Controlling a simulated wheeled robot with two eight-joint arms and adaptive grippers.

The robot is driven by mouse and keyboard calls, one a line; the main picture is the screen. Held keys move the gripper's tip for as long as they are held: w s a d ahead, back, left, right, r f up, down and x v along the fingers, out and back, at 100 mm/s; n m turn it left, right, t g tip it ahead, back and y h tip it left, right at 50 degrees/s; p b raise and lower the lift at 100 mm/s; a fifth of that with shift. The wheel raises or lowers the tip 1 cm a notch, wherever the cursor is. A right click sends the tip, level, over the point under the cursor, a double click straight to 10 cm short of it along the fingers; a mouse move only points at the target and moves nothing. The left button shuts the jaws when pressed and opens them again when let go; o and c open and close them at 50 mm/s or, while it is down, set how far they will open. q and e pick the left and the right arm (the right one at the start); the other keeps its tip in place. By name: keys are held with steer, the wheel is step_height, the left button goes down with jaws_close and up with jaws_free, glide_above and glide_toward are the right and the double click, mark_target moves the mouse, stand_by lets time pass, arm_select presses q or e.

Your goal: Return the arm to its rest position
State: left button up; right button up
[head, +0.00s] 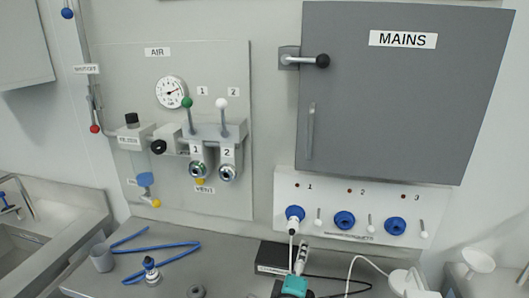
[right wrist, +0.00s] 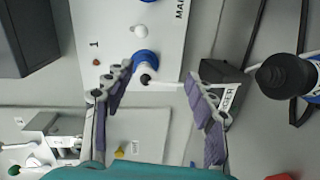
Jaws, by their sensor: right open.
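My right gripper (head: 301,252) shows at the bottom middle of the head view, with a teal body and grey fingers, above the bench and below the socket panel. In the right wrist view its two padded fingers (right wrist: 158,76) are spread apart. A white plug (head: 293,225) sits in the blue socket under number 1, its cable hanging down. The plug also shows in the right wrist view (right wrist: 147,78), beyond and between the fingertips. I cannot tell from these views whether a finger touches the cable. My left gripper is not in view.
The socket panel (head: 351,232) is below the grey MAINS cabinet (head: 400,110). A black box (head: 272,257) is on the bench beside my gripper. The AIR panel (head: 225,70) is behind.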

steer(key=s+d+f+m+g, duration=0.3)
steer(key=s+d+m+g, duration=0.15)
steer(key=d, duration=0.25)
steer(key=s+f+m+g+y, duration=0.2)
steer(key=s+m, duration=0.2)
steer(key=s, duration=0.3)
steer(key=s+f+m+g+y, duration=0.2)
steer(key=s+m+y, duration=0.1)
steer(key=s, duration=0.4)
steer(key=shift+s+f+m, duration=0.15)
steer(key=shift+s+m, duration=0.15)
steer(key=shift+m, duration=0.55)
steer(key=shift+c, duration=0.4)
